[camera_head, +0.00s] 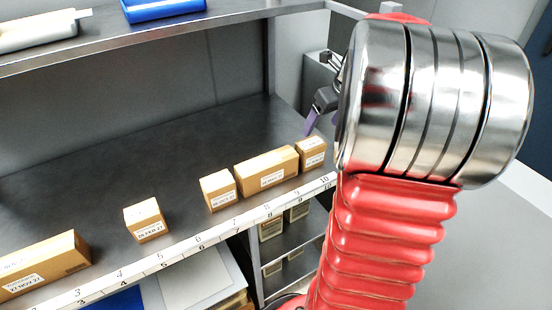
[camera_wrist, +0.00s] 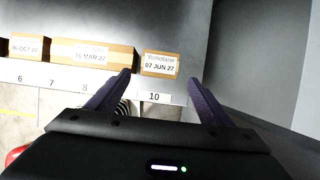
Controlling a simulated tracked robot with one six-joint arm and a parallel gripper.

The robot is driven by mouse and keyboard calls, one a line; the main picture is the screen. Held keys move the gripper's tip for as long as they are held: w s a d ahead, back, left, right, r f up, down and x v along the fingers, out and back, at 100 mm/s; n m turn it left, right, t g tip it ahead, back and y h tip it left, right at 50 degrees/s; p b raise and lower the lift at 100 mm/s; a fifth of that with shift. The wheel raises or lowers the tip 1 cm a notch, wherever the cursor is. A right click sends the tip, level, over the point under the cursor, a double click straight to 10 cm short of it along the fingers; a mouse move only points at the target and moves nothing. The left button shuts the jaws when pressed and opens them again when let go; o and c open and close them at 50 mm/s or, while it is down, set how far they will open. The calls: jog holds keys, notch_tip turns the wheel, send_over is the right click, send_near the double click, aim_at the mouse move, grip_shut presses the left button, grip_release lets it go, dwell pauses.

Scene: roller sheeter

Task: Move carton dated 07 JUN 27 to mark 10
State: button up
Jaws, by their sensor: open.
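The carton dated 07 JUN 27 (camera_wrist: 160,64) is a small brown box with a white label, the rightmost carton in the row. In the head view it (camera_head: 312,153) stands upright on the dark shelf near the right end of the numbered strip. In the wrist view mark 10 (camera_wrist: 154,97) is on the strip in front of this carton. It also shows in the head view (camera_head: 325,181). My gripper (camera_wrist: 160,77) is open and empty, its purple fingertips appearing to either side of the carton. Whether they touch it cannot be told. In the head view my arm hides part of the gripper.
A long carton dated 15 MAR 27 (camera_wrist: 92,54) is close on the left of this carton. Further left are a carton dated 06 OCT 27 (camera_wrist: 29,47) and other cartons (camera_head: 145,220). A grey wall (camera_wrist: 230,60) is to the right. An upper shelf (camera_head: 140,36) hangs above.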

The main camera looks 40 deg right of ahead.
jog(key=s+a+r+n, duration=0.1)
jog(key=a+r+n, duration=0.1)
jog(key=a+n, duration=0.8)
jog(key=a+r+n, duration=0.3)
jog(key=a+n, duration=0.4)
jog(key=a, duration=0.5)
jog(key=s+a+f+n, duration=0.1)
jog(key=s+a+n, duration=0.4)
jog(key=n, duration=0.5)
jog(key=s+a+f+n+t, duration=0.1)
jog(key=s+a+n, duration=0.5)
jog(key=a+n, duration=0.4)
jog(key=shift+f, duration=0.25)
